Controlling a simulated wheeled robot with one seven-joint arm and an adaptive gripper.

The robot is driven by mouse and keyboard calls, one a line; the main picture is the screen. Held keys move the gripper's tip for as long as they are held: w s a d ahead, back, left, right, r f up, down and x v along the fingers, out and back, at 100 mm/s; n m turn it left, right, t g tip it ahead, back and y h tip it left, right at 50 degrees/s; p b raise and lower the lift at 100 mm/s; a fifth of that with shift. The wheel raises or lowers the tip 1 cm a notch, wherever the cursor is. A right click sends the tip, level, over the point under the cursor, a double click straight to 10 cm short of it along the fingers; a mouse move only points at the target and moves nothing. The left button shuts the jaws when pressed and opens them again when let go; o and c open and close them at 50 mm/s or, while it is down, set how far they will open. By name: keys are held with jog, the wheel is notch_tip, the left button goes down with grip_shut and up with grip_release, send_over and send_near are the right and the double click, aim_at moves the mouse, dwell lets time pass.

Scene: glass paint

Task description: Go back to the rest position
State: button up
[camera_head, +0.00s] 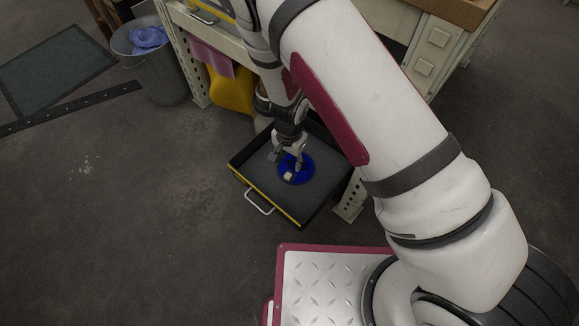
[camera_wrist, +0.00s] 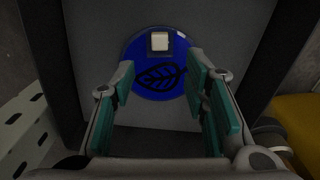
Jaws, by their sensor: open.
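My gripper (camera_head: 287,160) is over the open drawer (camera_head: 262,207), which has a grey floor, dark sides and a yellow front edge. In the wrist view my gripper (camera_wrist: 165,95) is open, with its teal-padded fingers apart and nothing between them. A round blue piece with a dark leaf outline (camera_wrist: 143,52) lies on the drawer floor beyond the fingertips. A small pale block (camera_wrist: 160,41) sits on the blue piece near its far edge. In the head view the blue piece (camera_head: 303,172) and the block (camera_head: 288,176) show just below the fingers.
A workbench with a perforated metal leg (camera_head: 196,70) stands behind the drawer. A grey bin (camera_head: 165,75) holding a blue cloth is at the upper left. A yellow object (camera_head: 232,92) is under the bench.

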jog(key=shift+r, duration=2.25)
